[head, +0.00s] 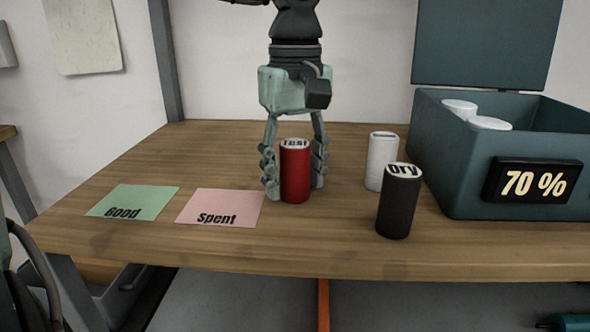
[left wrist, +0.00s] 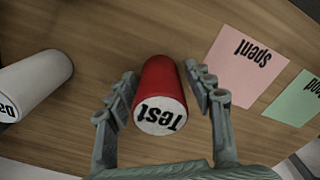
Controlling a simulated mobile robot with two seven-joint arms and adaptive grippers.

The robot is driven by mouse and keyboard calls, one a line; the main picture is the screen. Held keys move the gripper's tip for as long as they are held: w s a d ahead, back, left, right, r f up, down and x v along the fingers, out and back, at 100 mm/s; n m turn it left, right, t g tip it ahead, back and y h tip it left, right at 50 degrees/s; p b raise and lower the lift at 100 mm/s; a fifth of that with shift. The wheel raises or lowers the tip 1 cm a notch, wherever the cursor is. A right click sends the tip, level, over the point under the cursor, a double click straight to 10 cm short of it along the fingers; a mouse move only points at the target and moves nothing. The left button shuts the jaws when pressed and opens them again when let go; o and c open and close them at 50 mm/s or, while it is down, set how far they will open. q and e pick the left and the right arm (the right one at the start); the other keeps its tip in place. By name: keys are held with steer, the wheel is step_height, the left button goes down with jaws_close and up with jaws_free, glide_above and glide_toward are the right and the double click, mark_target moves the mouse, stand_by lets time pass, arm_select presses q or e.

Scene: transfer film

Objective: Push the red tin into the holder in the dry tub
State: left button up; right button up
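The red tin (head: 295,175), with a white lid marked "Test", stands upright on the table. It also shows in the left wrist view (left wrist: 158,80). My left gripper (head: 294,186) points down around it, one finger on each side. The fingers look open, with narrow gaps beside the tin in the left wrist view (left wrist: 160,82). A teal tub (head: 462,163) with a "70 %" display stands at the right. White round tops (head: 490,123) show inside it; its floor is hidden, and I cannot make out a holder. My right gripper is not in view.
A black canister labelled "Dry" (head: 398,207) and a white canister (head: 382,165) stand between the tin and tub. A pink "Spent" sheet (head: 222,203) and a green "Good" sheet (head: 135,199) lie left of the tin. The table's front is mostly clear.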

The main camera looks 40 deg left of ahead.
arm_select(q)
steer(key=c, duration=0.9)
steer(key=shift+c, duration=0.3)
steer(key=shift+r, duration=0.2)
